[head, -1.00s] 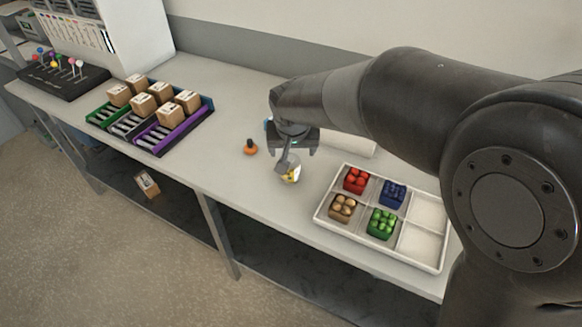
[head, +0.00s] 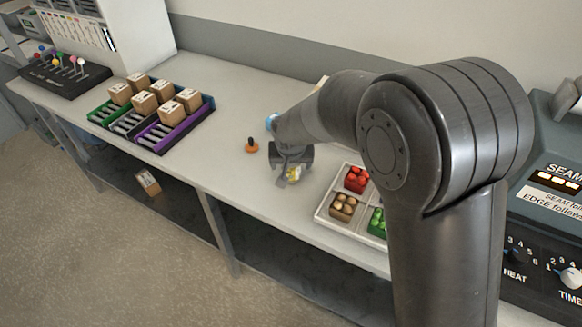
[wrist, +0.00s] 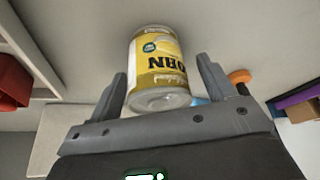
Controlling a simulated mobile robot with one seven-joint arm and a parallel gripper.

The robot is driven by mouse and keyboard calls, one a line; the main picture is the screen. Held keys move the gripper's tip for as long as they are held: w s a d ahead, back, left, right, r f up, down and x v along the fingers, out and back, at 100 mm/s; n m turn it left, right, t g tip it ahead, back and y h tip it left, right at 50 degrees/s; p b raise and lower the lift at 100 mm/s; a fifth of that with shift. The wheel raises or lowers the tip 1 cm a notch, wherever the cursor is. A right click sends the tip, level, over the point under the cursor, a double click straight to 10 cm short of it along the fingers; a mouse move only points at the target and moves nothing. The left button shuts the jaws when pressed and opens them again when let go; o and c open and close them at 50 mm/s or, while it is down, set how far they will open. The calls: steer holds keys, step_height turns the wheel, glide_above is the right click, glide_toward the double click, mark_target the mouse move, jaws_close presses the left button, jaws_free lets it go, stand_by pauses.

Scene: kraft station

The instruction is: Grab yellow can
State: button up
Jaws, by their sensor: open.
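The yellow can (wrist: 158,62), with a white and yellow label, stands on the bench in the wrist view. It sits between the two fingers of my gripper (wrist: 163,88), which are open, with a gap on each side of it. In the head view my gripper (head: 286,177) is low over the bench near its front edge.
A white divided tray (head: 326,213) with red, brown and green pieces is just right of my gripper. An orange-based knob (head: 252,146) stands to its left. Bins with cardboard boxes (head: 144,104) are further left. A sealing machine (head: 548,195) is at right.

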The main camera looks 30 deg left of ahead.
steer(key=shift+c, duration=0.3)
steer(key=c, duration=1.1)
steer(key=shift+r, duration=0.1)
